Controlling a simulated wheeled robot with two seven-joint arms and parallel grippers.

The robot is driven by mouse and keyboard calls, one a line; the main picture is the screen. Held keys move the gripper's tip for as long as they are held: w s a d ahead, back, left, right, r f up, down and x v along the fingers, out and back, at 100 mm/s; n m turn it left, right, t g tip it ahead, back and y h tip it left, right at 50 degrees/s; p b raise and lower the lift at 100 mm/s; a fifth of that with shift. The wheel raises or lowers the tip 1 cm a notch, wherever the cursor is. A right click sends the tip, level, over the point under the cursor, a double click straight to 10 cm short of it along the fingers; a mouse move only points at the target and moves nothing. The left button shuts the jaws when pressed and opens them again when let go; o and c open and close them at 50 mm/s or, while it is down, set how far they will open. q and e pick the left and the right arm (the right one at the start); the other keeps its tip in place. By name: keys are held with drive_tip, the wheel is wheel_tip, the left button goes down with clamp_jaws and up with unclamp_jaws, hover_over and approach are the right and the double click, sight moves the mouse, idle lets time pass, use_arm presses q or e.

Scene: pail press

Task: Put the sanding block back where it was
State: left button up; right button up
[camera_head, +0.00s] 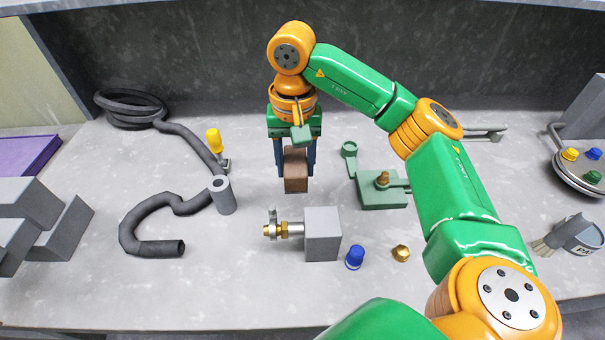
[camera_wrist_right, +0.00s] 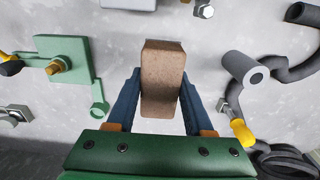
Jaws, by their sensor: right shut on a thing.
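The sanding block (camera_head: 296,172) is a brown block held at the middle back of the bench. My right gripper (camera_head: 295,160) points down, with its two blue fingers on either side of the block, shut on it. In the right wrist view the block (camera_wrist_right: 162,80) sits between the fingertips (camera_wrist_right: 160,95), and grey bench surface shows around it. I cannot tell whether the block touches the bench or hangs just above it. My left gripper is not in view.
A green fixture (camera_head: 382,192) stands right of the block, and a grey cylinder (camera_head: 222,195) and dark hose (camera_head: 135,222) lie left. A grey cube with brass fitting (camera_head: 322,238), a blue knob (camera_head: 355,257) and a brass nut (camera_head: 401,253) are in front. Grey blocks (camera_head: 60,228) stand far left.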

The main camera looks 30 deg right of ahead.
drive_tip(key=w+d+f, duration=0.1)
drive_tip(key=f, duration=0.1)
drive_tip(key=w+d+f, duration=0.1)
drive_tip(key=d+f, duration=0.1)
drive_tip(key=w+d+f+p, duration=0.1)
drive_tip(key=w+d+f, duration=0.1)
drive_tip(key=shift+f, duration=0.3)
wheel_tip(320, 180, down, 2)
drive_tip(key=shift+f+p, duration=0.25)
drive_tip(key=shift+p, duration=0.5)
drive_tip(key=shift+f+b, duration=0.3)
drive_tip(key=shift+f, duration=0.25)
drive_tip(key=o, duration=1.2)
drive_tip(key=shift+r, duration=0.1)
